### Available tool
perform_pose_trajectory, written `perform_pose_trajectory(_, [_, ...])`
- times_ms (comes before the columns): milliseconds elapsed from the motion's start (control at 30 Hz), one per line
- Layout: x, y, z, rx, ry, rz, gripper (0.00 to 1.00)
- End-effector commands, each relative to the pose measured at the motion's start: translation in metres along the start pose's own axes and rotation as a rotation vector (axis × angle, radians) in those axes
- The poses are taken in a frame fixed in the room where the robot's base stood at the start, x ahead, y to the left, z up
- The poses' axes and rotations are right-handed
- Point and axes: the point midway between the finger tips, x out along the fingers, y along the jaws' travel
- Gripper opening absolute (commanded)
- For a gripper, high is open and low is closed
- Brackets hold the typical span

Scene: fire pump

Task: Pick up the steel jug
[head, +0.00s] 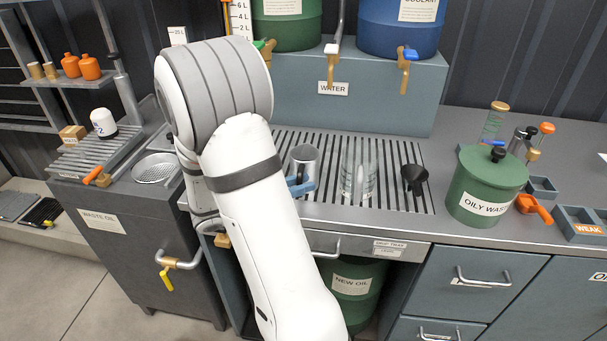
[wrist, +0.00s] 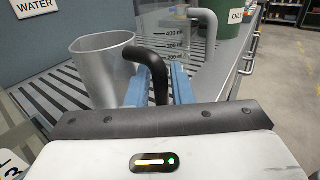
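The steel jug (head: 304,158) stands upright on the slatted drip tray (head: 285,141), in the middle of the head view. In the wrist view, the jug (wrist: 101,70) is at the left, a tapered grey metal cup with a black curved handle (wrist: 150,58). My gripper (wrist: 160,84) has two blue fingers, one on each side of the handle's downward part. The fingers look apart, with the handle between them and no clear grip on it. In the head view my arm hides most of the gripper; a blue finger (head: 301,187) shows at the jug's near side.
A clear graduated measuring jug (head: 359,172) stands just right of the steel jug, and a black funnel-like item (head: 414,178) is further right. A green oily waste can (head: 486,187) stands on the counter. Brass taps (head: 332,66) hang above the tray's back.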

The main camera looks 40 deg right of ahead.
Motion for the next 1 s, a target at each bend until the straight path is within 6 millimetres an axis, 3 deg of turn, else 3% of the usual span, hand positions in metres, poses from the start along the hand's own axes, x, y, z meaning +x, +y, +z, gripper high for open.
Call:
perform_pose_trajectory(300, [-0.0006, 0.0, 0.0001, 0.001, 0.0, 0.0, 0.0])
perform_pose_trajectory(1000, [-0.0012, 0.0002, 0.005, 0.003, 0.0, 0.001, 0.0])
